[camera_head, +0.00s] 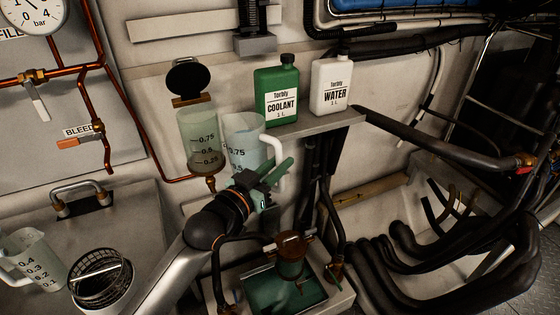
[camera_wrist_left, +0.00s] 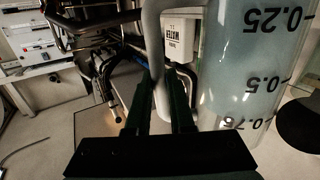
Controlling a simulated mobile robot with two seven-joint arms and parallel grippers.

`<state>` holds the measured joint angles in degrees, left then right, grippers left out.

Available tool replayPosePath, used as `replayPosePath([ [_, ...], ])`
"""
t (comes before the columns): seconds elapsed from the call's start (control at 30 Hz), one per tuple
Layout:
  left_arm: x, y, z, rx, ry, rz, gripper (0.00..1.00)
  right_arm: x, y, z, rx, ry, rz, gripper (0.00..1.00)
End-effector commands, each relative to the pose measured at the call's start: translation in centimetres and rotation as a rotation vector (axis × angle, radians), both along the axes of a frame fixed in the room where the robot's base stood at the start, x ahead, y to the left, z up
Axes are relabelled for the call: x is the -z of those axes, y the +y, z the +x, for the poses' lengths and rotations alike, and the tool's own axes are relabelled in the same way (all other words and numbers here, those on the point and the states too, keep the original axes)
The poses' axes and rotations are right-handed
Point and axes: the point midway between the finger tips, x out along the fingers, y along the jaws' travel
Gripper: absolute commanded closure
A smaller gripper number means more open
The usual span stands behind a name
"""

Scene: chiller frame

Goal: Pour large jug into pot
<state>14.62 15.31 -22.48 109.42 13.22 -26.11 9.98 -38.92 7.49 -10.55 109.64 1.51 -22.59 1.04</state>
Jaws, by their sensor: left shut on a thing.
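The large jug (camera_head: 242,138) is a clear, pale-bluish measuring jug with a white handle (camera_head: 277,148). My left gripper (camera_head: 272,178) is shut on that handle; its dark green fingers (camera_wrist_left: 160,105) sit on either side of it in the left wrist view. The jug (camera_wrist_left: 245,65) looks roughly upright in the head view, just right of the pot. I cannot tell whether jug and pot touch. My right gripper is not in view.
A green coolant bottle (camera_head: 277,92) and a white water bottle (camera_head: 331,84) stand on a shelf (camera_head: 320,124) behind the jug. A smaller jug (camera_head: 35,262) and a black basket (camera_head: 100,275) are at lower left. Copper pipes (camera_head: 85,75) run left of the pot.

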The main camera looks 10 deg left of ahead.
Motion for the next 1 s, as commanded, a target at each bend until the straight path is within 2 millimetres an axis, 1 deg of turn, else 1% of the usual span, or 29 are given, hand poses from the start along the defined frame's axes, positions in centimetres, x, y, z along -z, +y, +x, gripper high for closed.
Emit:
replayPosePath([
  [0.03, -1.6, 0.1, 0.1, 0.0, 0.003, -0.026, 1.0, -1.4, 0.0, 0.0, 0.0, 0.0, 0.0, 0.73],
  [0.2, -3.1, 0.6, 0.3, -0.001, 0.046, -0.114, 1.0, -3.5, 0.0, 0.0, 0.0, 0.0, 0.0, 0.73],
  [0.43, -5.1, 2.5, 1.2, -0.001, 0.1, -0.228, 1.0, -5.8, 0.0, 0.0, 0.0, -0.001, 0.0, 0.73],
  [0.5, -4.5, 2.3, 1.1, 0.001, 0.101, -0.23, 1.0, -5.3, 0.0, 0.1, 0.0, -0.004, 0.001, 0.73],
  [1.0, -4.5, 2.3, 1.1, 0.001, 0.099, -0.228, 1.0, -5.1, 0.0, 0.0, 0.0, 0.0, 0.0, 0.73],
])
